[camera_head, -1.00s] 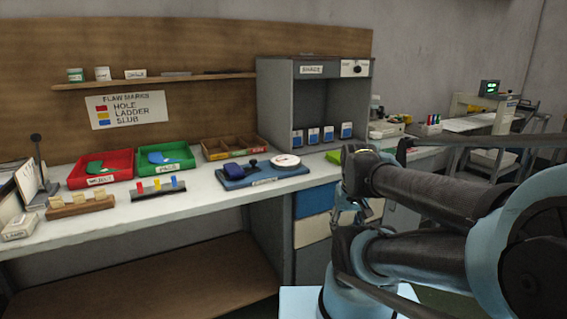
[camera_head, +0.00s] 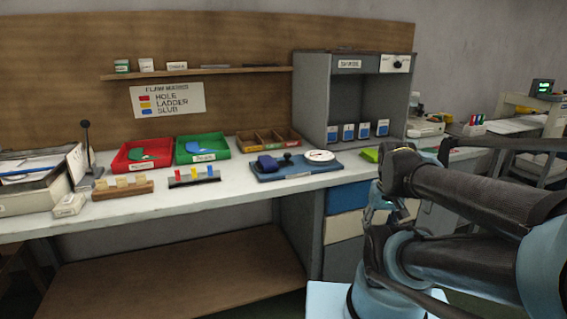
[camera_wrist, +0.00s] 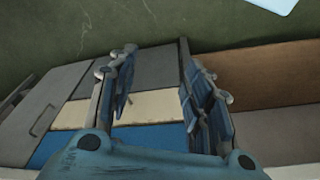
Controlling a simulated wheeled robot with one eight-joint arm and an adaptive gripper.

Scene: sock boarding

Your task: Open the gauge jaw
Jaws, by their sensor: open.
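The gauge (camera_head: 297,165) is a blue board on the workbench, right of the bench's middle in the head view. It carries a round white dial (camera_head: 319,155), a dark knob and a dark blue piece (camera_head: 268,163) at its left. Its jaw is too small to make out. My gripper shows in the wrist view (camera_wrist: 158,95), with its two blue fingers wide apart and nothing between them. Beyond the fingers are drawer fronts and the floor. The gauge is not in the wrist view. In the head view my folded arm is at the right, apart from the gauge.
A red tray (camera_head: 118,166) and a green tray (camera_head: 228,153) stand left of the gauge, with a wooden divided tray (camera_head: 294,138) behind it. A rack of coloured markers (camera_head: 172,184) is at the front. A grey cabinet (camera_head: 312,100) stands behind right. Bare benchtop lies before the gauge.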

